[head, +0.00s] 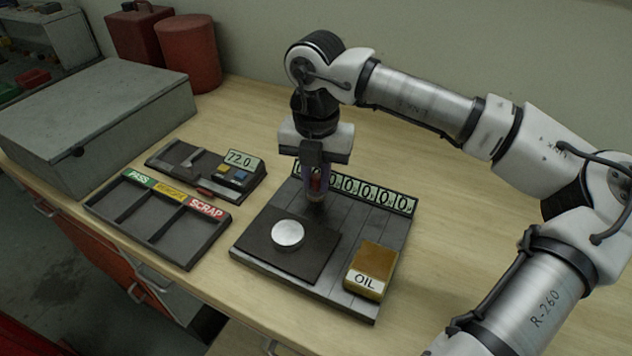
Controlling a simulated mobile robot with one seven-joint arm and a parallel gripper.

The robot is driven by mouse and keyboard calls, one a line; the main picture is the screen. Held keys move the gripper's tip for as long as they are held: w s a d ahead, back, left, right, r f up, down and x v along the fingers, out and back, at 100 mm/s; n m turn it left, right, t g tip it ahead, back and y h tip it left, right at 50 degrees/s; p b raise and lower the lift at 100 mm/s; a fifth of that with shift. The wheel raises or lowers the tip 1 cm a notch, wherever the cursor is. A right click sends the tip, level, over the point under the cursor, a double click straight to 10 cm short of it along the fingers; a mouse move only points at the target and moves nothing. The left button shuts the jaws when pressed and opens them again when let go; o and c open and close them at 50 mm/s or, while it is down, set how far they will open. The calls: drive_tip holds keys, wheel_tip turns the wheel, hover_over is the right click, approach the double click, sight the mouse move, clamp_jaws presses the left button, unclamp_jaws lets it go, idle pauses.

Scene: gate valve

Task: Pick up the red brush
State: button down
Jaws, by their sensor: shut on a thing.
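My gripper (316,178) points straight down over the back part of the dark board (345,285), just in front of the row of number dials. It is shut on the red brush (316,184), which stands upright between the fingers. Only a small red part of the brush shows, with a dark lower end beneath it. The fingers hide most of the brush. I cannot tell whether its lower end touches the board.
A silver disc (288,234) lies on a dark mat in front of the gripper. A yellow-brown OIL block (371,271) sits at the right. The PASS/SCRAP tray (150,230), a 72.0 gauge (238,163) and a grey box (95,120) stand left. The table's right side is clear.

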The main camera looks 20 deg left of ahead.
sight(316, 176)
wheel_tip(316, 176, up, 19)
drive_tip(key=b, duration=0.2)
drive_tip(key=shift+f, duration=0.15)
drive_tip(key=c, duration=1.9)
unclamp_jaws()
clamp_jaws()
drive_tip(key=shift+f, duration=0.1)
